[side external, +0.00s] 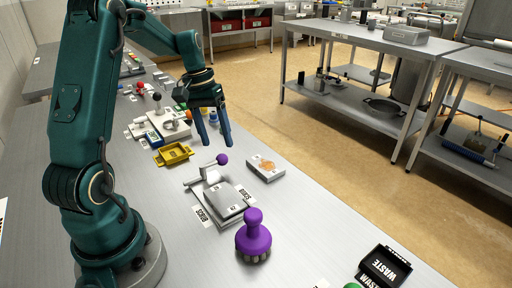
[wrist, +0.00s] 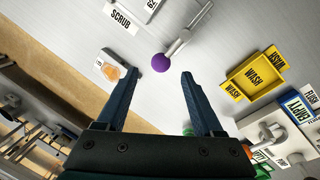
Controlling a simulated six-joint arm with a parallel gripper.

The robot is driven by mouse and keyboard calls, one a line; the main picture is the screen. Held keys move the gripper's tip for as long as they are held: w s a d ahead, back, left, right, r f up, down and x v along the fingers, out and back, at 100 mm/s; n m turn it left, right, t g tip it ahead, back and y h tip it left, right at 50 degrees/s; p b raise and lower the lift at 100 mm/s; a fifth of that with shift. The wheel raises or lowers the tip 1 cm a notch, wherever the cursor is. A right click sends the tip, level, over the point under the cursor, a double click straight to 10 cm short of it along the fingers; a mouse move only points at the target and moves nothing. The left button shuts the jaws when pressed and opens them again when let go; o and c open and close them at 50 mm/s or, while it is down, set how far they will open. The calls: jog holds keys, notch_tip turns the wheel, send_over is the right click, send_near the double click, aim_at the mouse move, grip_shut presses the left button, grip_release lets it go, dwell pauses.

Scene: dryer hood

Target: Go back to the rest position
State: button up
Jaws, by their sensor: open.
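My gripper (side external: 214,128) is open and empty, held above the grey bench, fingers pointing down. In the wrist view my gripper (wrist: 158,88) shows two teal fingers spread apart. A lever with a purple ball knob (side external: 222,159) stands below and in front of it; the knob also shows in the wrist view (wrist: 161,62), ahead of the fingers and apart from them. The lever belongs to a grey device (side external: 224,202) with small labels, which reads SCRUB in the wrist view.
A purple brush (side external: 253,236) stands on the near bench. A grey box with an orange mark (side external: 265,168) lies right of the lever. A yellow WASH tray (side external: 173,154), several labelled devices and a black WASTE bin (side external: 384,267) are also on the bench. Shelving (side external: 365,80) stands across the floor.

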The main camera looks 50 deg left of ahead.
jog(key=s+d+r+m+t+y, duration=0.15)
jog(key=d+r+m, duration=0.35)
jog(key=d+r, duration=0.6)
jog(key=s+d+f+m+t, duration=0.1)
jog(key=s+d+f+t, duration=0.2)
jog(key=s+d, duration=0.4)
jog(key=s, duration=0.3)
jog(key=shift+m, duration=0.3)
